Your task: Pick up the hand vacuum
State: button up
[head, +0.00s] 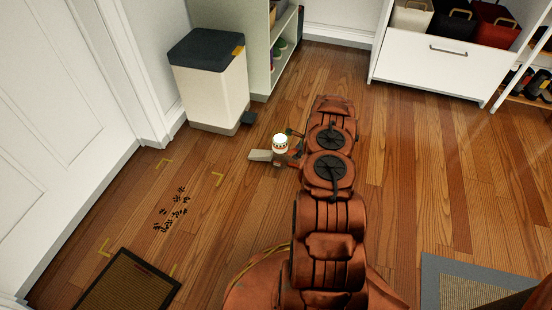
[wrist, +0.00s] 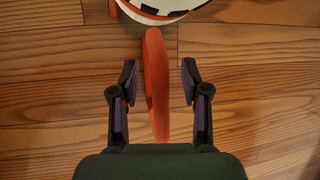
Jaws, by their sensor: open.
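The hand vacuum (head: 280,142) is on the wooden floor in the head view, with a white round body and a grey nozzle (head: 262,156) pointing left. In the wrist view, its orange handle (wrist: 156,85) runs lengthwise between my fingers, and part of its white and orange body (wrist: 160,8) shows at the top edge. My gripper (wrist: 158,75) is open, one finger on each side of the handle, with a visible gap on both sides. In the head view my gripper (head: 293,146) is at the vacuum's right side, partly hidden by my arm.
A white bin (head: 212,90) with a dark lid stands behind the vacuum. Dark debris (head: 175,212) lies on the floor between yellow corner marks. A doormat (head: 128,285) is at lower left, a grey rug (head: 470,290) at lower right. A white drawer unit (head: 440,65) stands at the back.

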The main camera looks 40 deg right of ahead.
grip_shut()
dwell(0.3)
dwell(0.5)
